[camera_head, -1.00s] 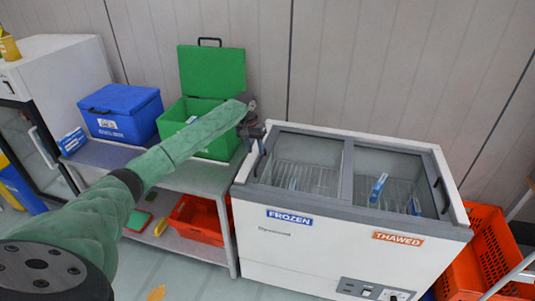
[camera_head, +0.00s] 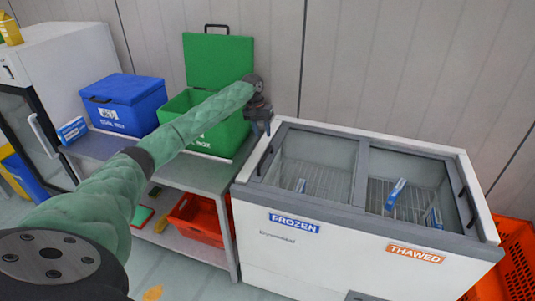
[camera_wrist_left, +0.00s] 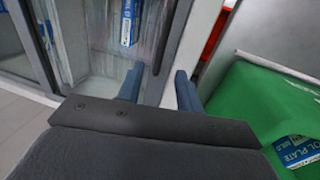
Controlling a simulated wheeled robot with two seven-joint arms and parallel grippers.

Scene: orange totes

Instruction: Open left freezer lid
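The freezer (camera_head: 300,249) is a white chest with a grey top frame and two glass lids. Its left lid (camera_head: 318,150), above the FROZEN label (camera_head: 294,223), lies shut, with a dark handle (camera_head: 264,160) at its left edge. The right lid (camera_head: 412,170), above the THAWED label (camera_head: 415,254), is also shut. My left gripper (camera_head: 263,128) is at the freezer's back left corner, near that handle. In the left wrist view its two fingers (camera_wrist_left: 157,88) are apart, over the freezer's edge. I cannot tell whether they touch the handle. My right gripper is not in view.
A green box (camera_head: 228,135) with its lid up and a blue cooler box (camera_head: 122,103) stand on a grey table (camera_head: 208,175) left of the freezer. Red crates sit under the table and right of the freezer. A wall (camera_head: 390,60) stands close behind.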

